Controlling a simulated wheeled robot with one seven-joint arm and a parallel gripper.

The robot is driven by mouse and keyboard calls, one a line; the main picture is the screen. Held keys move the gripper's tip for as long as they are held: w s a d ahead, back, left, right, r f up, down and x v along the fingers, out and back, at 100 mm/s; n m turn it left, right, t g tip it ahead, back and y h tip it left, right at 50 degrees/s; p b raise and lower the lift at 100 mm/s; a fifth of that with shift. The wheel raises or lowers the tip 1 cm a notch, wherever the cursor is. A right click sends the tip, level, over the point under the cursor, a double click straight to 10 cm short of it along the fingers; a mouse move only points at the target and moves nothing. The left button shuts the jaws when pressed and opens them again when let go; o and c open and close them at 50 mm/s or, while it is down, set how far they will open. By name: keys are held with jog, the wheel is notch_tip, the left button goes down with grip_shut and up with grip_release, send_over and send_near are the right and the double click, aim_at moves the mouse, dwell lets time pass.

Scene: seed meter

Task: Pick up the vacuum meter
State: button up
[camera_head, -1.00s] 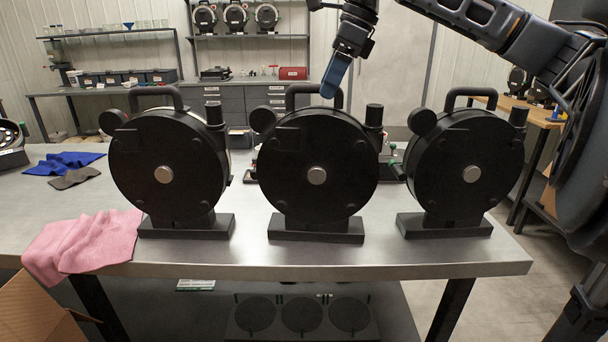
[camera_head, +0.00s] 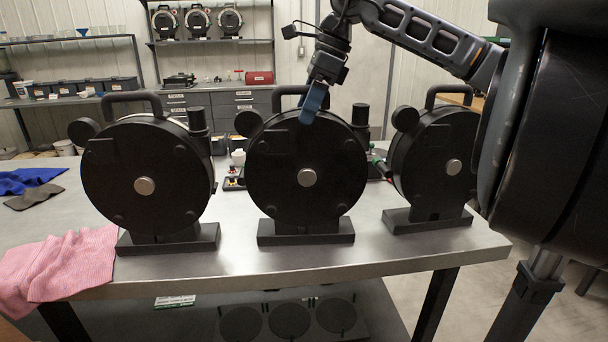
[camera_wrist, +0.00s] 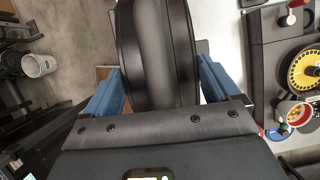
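Three black round vacuum meters stand upright on feet on the steel table: a left one (camera_head: 143,178), a middle one (camera_head: 300,178) and a right one (camera_head: 437,158). Each has a top handle, a side knob and a silver centre button. My gripper (camera_head: 313,112) points down at the top of the middle meter, and a blue finger covers part of its handle. In the wrist view my gripper (camera_wrist: 160,72) has its blue fingers apart, on either side of a dark rounded body (camera_wrist: 165,50). I cannot tell whether they touch it.
A pink cloth (camera_head: 62,268) lies at the table's (camera_head: 215,268) front left, with a blue cloth (camera_head: 28,179) behind it. Small items sit behind the meters. Black discs (camera_head: 289,320) rest on the lower shelf.

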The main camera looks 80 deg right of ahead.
jog(key=c, duration=1.3)
jog(key=shift+r, duration=0.1)
jog(key=shift+c, duration=0.3)
